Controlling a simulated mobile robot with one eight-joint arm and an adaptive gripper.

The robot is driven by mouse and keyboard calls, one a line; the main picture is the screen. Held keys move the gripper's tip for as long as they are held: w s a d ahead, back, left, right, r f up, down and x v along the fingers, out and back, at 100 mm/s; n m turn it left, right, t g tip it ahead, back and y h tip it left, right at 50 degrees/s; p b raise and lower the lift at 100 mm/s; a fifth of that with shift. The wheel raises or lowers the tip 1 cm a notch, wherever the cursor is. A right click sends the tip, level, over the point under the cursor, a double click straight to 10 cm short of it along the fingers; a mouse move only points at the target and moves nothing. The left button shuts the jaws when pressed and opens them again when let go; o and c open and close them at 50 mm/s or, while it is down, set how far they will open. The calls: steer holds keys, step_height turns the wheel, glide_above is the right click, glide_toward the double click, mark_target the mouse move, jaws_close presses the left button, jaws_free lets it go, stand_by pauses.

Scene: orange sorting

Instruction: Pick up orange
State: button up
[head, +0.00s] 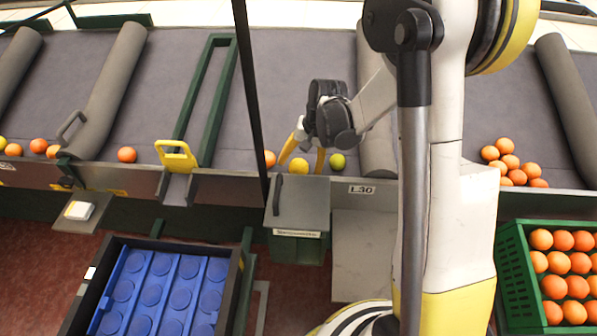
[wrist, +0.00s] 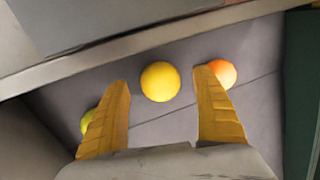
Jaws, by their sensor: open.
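My gripper (head: 307,152) is open above the grey belt, its yellow fingers pointing down near the belt's front edge. In the wrist view my gripper (wrist: 162,100) has a yellow fruit (wrist: 160,81) between and just beyond its fingertips. An orange (wrist: 222,73) lies to the right, partly behind the right fingertip. A yellow-green fruit (wrist: 88,121) lies to the left, partly hidden by the left finger. In the head view the orange (head: 269,158) is left of the yellow fruit (head: 299,165), and the green fruit (head: 338,161) is to its right. The gripper holds nothing.
More oranges (head: 127,155) lie along the belt at left, and a pile of oranges (head: 510,162) lies at right. A green crate (head: 513,262) full of oranges stands at lower right. A tray with blue pads (head: 160,285) is at lower left. The belt's front rail (wrist: 130,45) runs close by.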

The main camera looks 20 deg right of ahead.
steer(key=shift+x, duration=1.15)
steer(key=shift+r, duration=0.1)
steer(key=c, duration=1.3)
